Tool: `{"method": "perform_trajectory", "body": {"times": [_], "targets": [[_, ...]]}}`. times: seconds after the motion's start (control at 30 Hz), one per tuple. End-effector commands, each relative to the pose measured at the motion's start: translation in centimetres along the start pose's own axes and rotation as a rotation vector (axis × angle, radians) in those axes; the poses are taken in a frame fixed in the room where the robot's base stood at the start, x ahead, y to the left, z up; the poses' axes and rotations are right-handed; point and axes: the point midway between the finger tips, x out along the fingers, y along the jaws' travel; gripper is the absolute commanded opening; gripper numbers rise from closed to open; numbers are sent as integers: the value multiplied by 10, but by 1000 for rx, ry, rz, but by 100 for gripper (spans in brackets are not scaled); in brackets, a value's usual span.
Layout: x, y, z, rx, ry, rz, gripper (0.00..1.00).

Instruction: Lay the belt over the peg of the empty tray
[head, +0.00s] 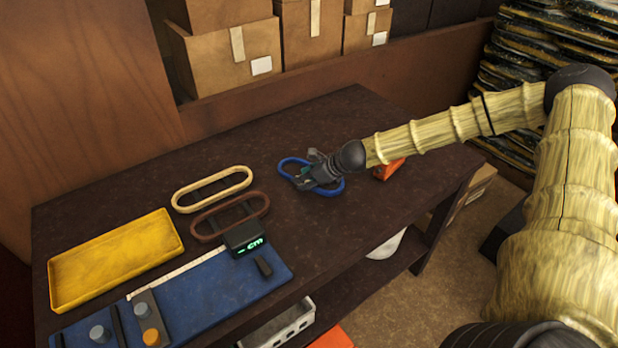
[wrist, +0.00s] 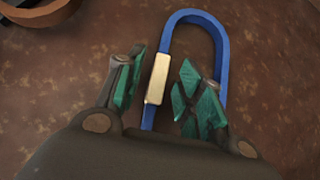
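A blue belt (head: 294,163) lies as a long loop on the dark bench; in the wrist view, the blue belt (wrist: 195,17) has a pale tan block on one strand. My gripper (head: 306,182) is low over this belt. In the wrist view, the green-padded fingers of my gripper (wrist: 155,92) stand apart, with the tan-block strand between them; contact is not clear. A cream belt (head: 212,172) and a brown belt (head: 196,228) lie to the left. A shallow yellow tray (head: 115,262) at the far left looks empty, and I see no peg in it.
A blue mat (head: 215,306) at the front holds a "cm" display (head: 246,240) and knobs. An orange object (head: 388,170) sits right of my gripper. Cardboard boxes (head: 222,55) stand behind the bench. The bench between cream belt and back edge is clear.

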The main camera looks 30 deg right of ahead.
Motion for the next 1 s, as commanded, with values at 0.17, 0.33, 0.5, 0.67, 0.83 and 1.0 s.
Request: {"method": "perform_trajectory", "body": {"times": [0.17,0.33,0.5,0.67,0.83,1.0], "targets": [[0,0,0,0,0,0,0],[0,0,0,0,0,0,0],[0,0,0,0,-1,0,0],[-3,0,3,0,-1,0,0],[-10,0,10,-1,-2,0,0],[-18,0,19,-2,-2,-1,0]]}}
